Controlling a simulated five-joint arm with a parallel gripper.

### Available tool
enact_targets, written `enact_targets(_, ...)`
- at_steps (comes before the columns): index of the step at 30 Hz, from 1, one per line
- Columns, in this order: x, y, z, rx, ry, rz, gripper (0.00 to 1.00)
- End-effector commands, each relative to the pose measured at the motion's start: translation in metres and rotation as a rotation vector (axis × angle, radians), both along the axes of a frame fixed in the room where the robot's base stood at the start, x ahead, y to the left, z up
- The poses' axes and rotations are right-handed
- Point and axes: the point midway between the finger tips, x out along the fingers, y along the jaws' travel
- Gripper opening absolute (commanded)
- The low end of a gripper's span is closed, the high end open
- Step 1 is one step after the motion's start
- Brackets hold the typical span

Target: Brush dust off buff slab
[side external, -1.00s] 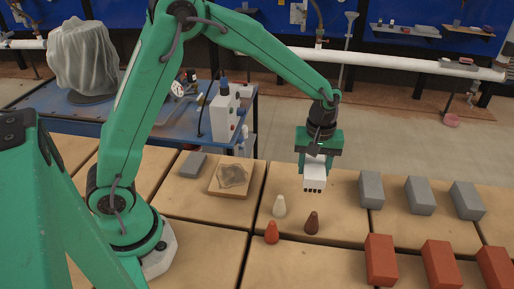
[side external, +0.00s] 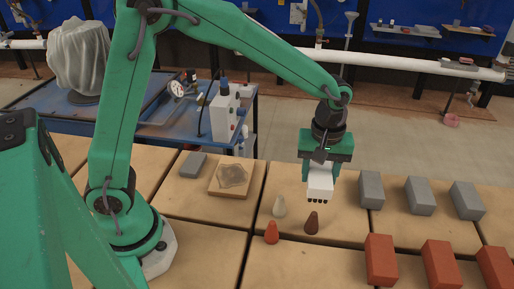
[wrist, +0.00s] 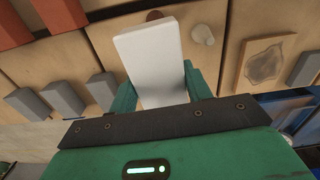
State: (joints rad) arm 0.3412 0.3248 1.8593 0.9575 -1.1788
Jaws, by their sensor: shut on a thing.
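The buff slab (side external: 228,191) lies flat on a tan work surface left of my gripper, with a grey-brown dust patch (side external: 233,175) on its top. The slab also shows at the right of the wrist view (wrist: 246,86). My gripper (side external: 321,167) is shut on a white brush (side external: 320,186) with dark bristle tufts at its lower end. The brush points down and hangs above the surface, apart from the slab. In the wrist view the brush's white body (wrist: 152,60) sits between the green fingers, and its bristles are hidden.
A cream cone (side external: 279,207), an orange cone (side external: 272,233) and a dark brown cone (side external: 312,222) stand below and left of the brush. A grey block (side external: 193,165) lies beside the slab. Grey bricks (side external: 420,196) and red bricks (side external: 440,263) stand at the right.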

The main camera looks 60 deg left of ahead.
Motion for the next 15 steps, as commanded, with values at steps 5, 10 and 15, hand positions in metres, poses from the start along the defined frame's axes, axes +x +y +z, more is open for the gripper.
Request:
enact_targets(5, 0.0003, 0.0001, 0.0001, -0.001, -0.001, 0.000, 0.39)
enact_targets(10, 0.0002, 0.0006, 0.0001, -0.001, -0.001, 0.001, 0.31)
enact_targets(15, -0.0024, 0.0096, 0.0003, 0.000, 0.000, 0.028, 0.31)
